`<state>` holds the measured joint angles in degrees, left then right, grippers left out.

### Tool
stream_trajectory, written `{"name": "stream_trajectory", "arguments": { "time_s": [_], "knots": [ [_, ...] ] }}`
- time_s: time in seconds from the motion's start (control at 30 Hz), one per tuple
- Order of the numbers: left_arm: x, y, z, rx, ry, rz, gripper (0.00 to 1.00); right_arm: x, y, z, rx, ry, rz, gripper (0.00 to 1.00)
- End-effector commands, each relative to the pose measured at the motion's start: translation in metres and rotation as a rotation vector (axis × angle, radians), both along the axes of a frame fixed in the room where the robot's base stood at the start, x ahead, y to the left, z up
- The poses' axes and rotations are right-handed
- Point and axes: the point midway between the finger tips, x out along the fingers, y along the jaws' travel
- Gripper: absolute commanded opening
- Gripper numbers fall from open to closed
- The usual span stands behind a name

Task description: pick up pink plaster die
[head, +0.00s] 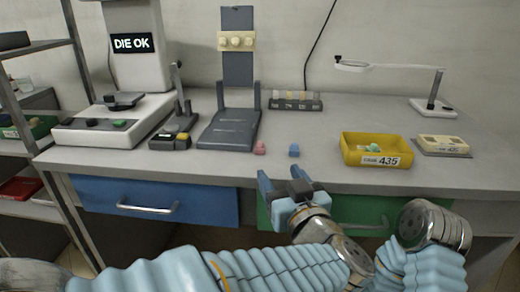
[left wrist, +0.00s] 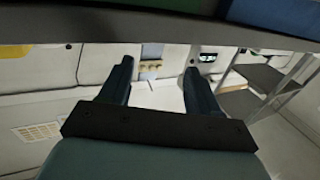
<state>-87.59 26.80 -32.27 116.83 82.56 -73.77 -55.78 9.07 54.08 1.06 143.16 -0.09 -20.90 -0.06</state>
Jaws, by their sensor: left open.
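The pink plaster die (head: 260,148) is a small pink piece on the grey bench top, just right of the dark grey stand's base. My left gripper (head: 283,182) is open and empty in front of the bench's front edge, a little below and right of the pink die in the head view. Its two fingers also show in the left wrist view (left wrist: 158,85), apart with nothing between them. The pink die cannot be made out in the left wrist view. My right gripper is not clearly in view.
A blue die (head: 294,151) stands right of the pink one. A yellow bin (head: 350,154) labelled 435 is further right. The dark stand (head: 228,130) and a small black device (head: 170,141) are to the left. The bench's front edge (head: 220,181) lies between gripper and dies.

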Motion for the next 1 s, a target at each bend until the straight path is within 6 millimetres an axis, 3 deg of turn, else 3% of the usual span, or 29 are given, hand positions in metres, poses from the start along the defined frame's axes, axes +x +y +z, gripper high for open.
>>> {"name": "stream_trajectory", "arguments": {
  "time_s": [0.2,0.47,0.7,1.0],
  "knots": [
    [0.044,0.014,0.000,-0.003,-0.001,0.001,0.62,0.000,0.000,-0.001,-0.001,-0.001,0.000,0.43],
    [0.068,0.021,0.000,-0.004,-0.001,-0.001,0.62,0.000,-0.001,-0.002,-0.001,0.000,-0.001,0.43],
    [0.105,0.032,0.000,-0.004,-0.001,0.000,0.62,0.000,-0.001,-0.003,-0.001,0.000,-0.001,0.43],
    [0.115,0.034,0.001,-0.006,-0.001,-0.004,0.62,0.000,-0.001,-0.003,-0.001,0.000,-0.001,0.43]
  ]
}}
